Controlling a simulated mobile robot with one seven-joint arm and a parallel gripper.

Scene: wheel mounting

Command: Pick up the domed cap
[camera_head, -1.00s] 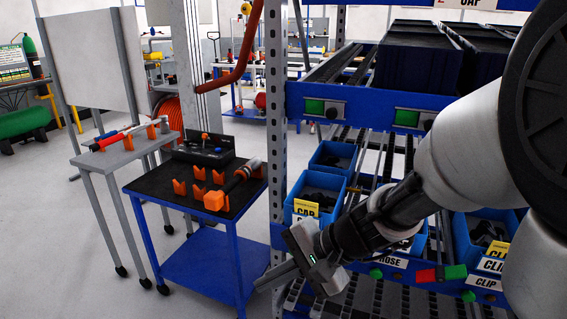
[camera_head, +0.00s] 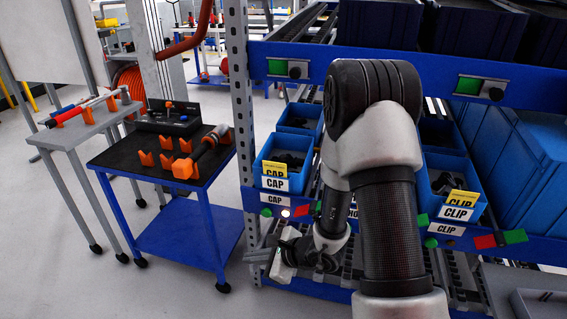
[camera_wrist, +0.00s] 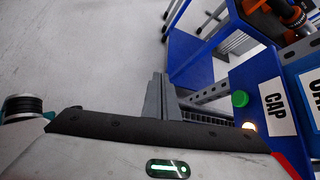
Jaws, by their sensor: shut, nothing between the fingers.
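The blue bin labelled CAP (camera_head: 269,155) stands on the rack's middle shelf, left of my arm. Dark parts (camera_head: 290,160) lie in it, but I cannot make out a single domed cap. My gripper (camera_head: 252,256) is shut and empty, below and in front of that bin, with its fingers pointing left. In the wrist view its grey fingers (camera_wrist: 156,100) are together, left of the rail's CAP label (camera_wrist: 275,107). The bin's corner (camera_wrist: 309,85) shows at the right edge there; its inside is out of that view.
A CLIP bin (camera_head: 466,210) stands right of my arm, which hides the bin between. The rack's upright post (camera_head: 237,90) is close to my gripper. A blue cart (camera_head: 105,160) with an orange-ended tool (camera_head: 200,153) stands at left. Open floor lies at front left.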

